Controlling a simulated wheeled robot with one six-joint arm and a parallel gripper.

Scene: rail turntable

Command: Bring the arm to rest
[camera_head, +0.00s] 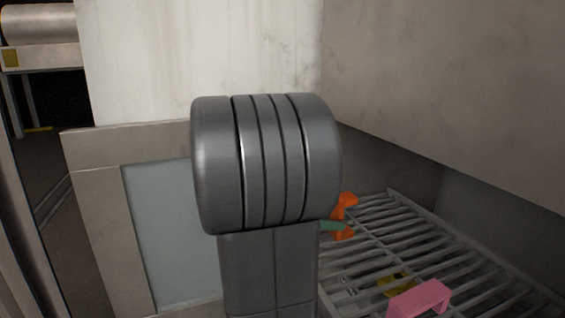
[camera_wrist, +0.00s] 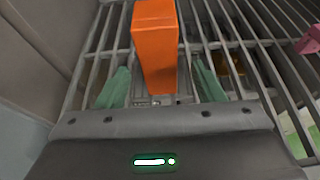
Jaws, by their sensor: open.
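My gripper (camera_wrist: 160,82) shows in the wrist view with its two green fingers spread apart. An orange block (camera_wrist: 155,40) stands in line with the space between the fingers, with gaps on both sides; whether it reaches in between the fingertips is hard to tell. In the head view my own grey arm link fills the middle and hides most of my gripper. Only a bit of green finger and some orange parts (camera_head: 345,206) show at its right edge.
A slatted metal rack (camera_head: 385,232) lies below and to the right, with walls around it. A pink bridge-shaped piece (camera_head: 420,297) and a yellow piece (camera_head: 396,284) are at the rack; the pink one also shows in the wrist view (camera_wrist: 309,40). A framed panel (camera_head: 165,230) stands left.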

